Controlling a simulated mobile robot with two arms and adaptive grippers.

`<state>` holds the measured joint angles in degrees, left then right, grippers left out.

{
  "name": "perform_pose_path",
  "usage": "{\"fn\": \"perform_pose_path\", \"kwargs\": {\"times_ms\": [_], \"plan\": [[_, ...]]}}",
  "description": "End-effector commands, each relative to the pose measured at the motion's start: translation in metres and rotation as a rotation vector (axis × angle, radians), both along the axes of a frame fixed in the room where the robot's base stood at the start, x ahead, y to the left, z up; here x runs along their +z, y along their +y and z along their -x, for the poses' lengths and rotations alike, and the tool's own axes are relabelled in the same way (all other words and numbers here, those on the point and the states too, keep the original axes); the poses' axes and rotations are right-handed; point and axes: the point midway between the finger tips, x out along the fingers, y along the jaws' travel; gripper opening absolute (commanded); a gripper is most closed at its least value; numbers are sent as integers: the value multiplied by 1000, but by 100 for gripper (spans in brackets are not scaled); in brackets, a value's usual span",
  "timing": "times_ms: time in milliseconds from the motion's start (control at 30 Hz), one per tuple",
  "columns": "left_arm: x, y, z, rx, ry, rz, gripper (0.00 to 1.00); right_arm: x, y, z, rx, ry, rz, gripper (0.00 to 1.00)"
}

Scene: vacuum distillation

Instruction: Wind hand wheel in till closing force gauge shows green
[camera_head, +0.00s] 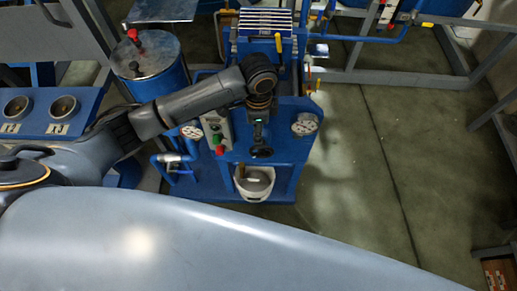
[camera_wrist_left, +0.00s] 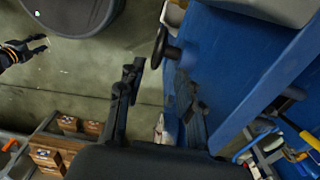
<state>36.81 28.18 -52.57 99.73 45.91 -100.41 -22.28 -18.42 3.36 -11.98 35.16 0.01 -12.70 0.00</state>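The black hand wheel (camera_head: 262,152) sits on the front of the blue machine. It also shows nearly edge-on in the left wrist view (camera_wrist_left: 160,47). My left gripper (camera_head: 258,137) is just above and behind the wheel in the head view. In the wrist view its two fingers (camera_wrist_left: 157,80) are apart with nothing between them, and the wheel is beyond their tips. Two white dial gauges, right (camera_head: 305,123) and left (camera_head: 192,131), flank the wheel; their needles and any green zone are too small to read. My right gripper (camera_wrist_left: 38,46) shows small at the wrist view's left edge.
A white bucket (camera_head: 254,182) stands below the wheel. A control box with red and green buttons (camera_head: 217,132) is left of it. A blue drum (camera_head: 148,65) stands behind left. The floor (camera_head: 370,150) to the right is clear. Wooden crates (camera_wrist_left: 48,155) show low left in the wrist view.

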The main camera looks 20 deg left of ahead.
Motion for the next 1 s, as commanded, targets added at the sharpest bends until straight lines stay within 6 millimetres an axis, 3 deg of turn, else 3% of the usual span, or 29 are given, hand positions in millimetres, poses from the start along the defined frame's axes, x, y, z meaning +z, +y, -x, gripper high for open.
{"fn": "perform_pose_path", "kwargs": {"times_ms": [100,233,367,533,700,1000], "plan": [[-21,0,2,0,5,-3,36,2,-21,-22,0,-29,24,40],[-49,0,2,0,5,-4,36,5,-34,-38,-5,-53,39,40],[-77,0,2,-1,4,-4,36,6,-34,-38,-5,-52,38,40],[-107,0,1,-2,2,-4,36,5,-18,-25,-5,-35,20,40],[-124,-1,1,-2,1,-2,36,4,-9,-13,-2,-17,11,40],[-129,0,1,-4,0,-2,36,4,-15,-19,0,-24,18,40]]}}
